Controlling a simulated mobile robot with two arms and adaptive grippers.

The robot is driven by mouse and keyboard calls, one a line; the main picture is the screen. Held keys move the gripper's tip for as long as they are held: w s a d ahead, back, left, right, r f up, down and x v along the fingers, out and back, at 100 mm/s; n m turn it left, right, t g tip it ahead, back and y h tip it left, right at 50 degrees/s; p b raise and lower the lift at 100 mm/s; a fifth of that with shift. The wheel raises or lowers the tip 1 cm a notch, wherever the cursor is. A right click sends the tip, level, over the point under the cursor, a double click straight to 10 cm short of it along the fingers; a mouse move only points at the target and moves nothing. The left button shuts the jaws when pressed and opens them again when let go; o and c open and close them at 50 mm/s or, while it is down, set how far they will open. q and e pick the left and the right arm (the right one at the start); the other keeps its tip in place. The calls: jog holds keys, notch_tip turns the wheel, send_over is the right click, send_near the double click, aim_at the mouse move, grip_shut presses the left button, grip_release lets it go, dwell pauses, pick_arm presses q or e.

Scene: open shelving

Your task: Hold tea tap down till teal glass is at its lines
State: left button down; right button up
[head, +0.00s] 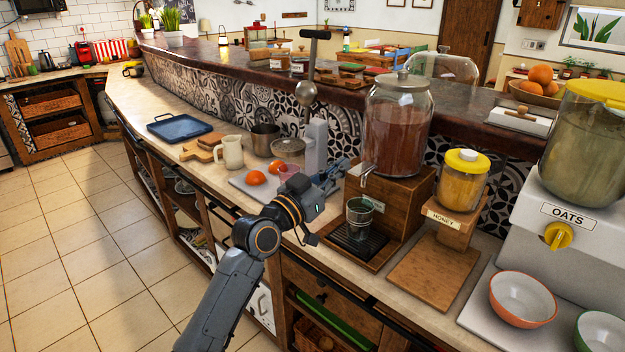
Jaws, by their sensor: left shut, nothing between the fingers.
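The large glass tea dispenser (397,130) holds reddish-brown tea and stands on a wooden box. Its small metal tap (366,179) sticks out low on the left side. The teal glass (360,215) stands upright below the tap on the dark drip tray (352,246). Its lines and fill level are too small to make out. My left gripper (339,171) is shut and empty, just left of the tap. I cannot tell whether it touches the tap. My right gripper is not in view.
Right of the dispenser stand a yellow-lidded honey jar (461,184) and the oats dispenser (582,160), with an orange bowl (522,298) before it. Left of my gripper are a citrus press (313,145), a cutting board with red fruit (256,178) and a cream jug (230,152).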

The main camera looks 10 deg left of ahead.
pick_arm(q)
jog(key=b+v, duration=0.1)
jog(key=v, duration=0.6)
dwell(0.6)
